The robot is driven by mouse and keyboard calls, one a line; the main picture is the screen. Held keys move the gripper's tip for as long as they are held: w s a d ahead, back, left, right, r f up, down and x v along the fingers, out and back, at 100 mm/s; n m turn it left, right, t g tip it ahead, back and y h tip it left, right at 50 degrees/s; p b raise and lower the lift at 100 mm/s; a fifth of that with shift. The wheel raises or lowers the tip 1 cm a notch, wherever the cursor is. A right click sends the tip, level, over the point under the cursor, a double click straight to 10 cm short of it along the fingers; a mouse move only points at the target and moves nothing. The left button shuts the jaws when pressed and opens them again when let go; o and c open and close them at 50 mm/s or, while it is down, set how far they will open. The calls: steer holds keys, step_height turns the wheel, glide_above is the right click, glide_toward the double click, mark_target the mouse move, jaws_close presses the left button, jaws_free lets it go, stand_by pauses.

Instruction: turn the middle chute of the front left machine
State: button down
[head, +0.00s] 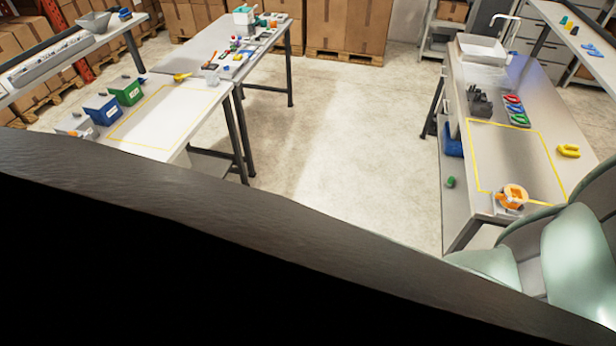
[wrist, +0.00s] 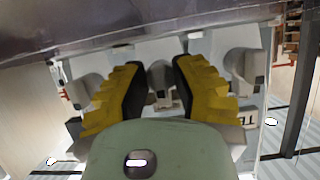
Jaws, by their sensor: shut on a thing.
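In the wrist view, a white machine front (wrist: 205,47) under a dark top carries three grey chutes side by side. The middle chute (wrist: 160,80) lies between the yellow fingers with black pads of my gripper (wrist: 158,68), which is shut on it. The left chute (wrist: 84,88) and the right chute (wrist: 245,66) stand outside the fingers. My gripper's body hides the lower part of the machine, and a label there shows only in part. In the head view my gripper is not seen.
In the head view, a large dark shape (head: 150,255) blocks the lower left. A left table (head: 190,115) holds blue (head: 103,109) and green (head: 127,90) boxes. A right bench (head: 520,160) holds several small items. The floor between is clear.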

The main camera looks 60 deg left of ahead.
stand_by(0.4)
steer(key=c, duration=1)
jaws_free()
steer(key=v, duration=0.6)
steer(key=shift+s+r, duration=0.1)
steer(key=shift+s, duration=0.15)
steer(key=shift+s+a+r, duration=0.2)
steer(key=shift+a, duration=0.3)
